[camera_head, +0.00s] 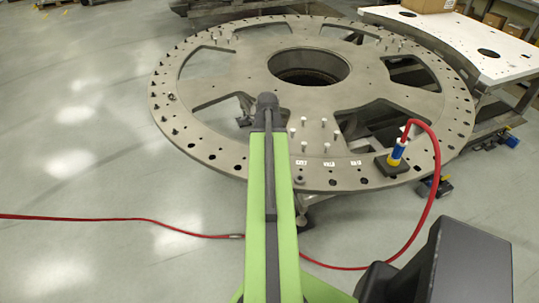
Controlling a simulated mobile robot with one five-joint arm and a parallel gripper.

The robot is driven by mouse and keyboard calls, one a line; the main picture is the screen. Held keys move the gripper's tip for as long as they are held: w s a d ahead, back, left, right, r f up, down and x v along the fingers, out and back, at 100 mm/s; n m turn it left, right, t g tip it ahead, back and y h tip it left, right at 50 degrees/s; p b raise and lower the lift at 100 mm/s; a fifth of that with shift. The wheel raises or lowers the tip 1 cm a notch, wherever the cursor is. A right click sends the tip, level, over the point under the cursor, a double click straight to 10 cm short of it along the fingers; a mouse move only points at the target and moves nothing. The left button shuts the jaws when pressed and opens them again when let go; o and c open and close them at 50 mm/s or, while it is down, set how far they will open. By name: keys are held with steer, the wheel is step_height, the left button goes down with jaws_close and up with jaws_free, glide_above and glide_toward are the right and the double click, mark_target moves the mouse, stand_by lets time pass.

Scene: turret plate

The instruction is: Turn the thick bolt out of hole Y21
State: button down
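The turret plate (248,70) is a large grey metal ring with a round central opening, cut-outs and many rim holes. Several pale upright bolts (323,123) stand on its near part, right of my arm. Small white labels (328,163) sit near the front rim, too small to read surely. A dark round piece (299,180) sits on the front rim below them. Dark studs line the left rim. I cannot tell which hole is Y21 or which bolt is the thick one. My green arm reaches over the front rim; no gripper fingers show.
A white-topped table (480,50) with a cardboard box (428,5) is at the back right. The floor at left is mostly clear.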

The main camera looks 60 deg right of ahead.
steer(key=shift+r+p, duration=1.3)
steer(key=shift+r, duration=0.25)
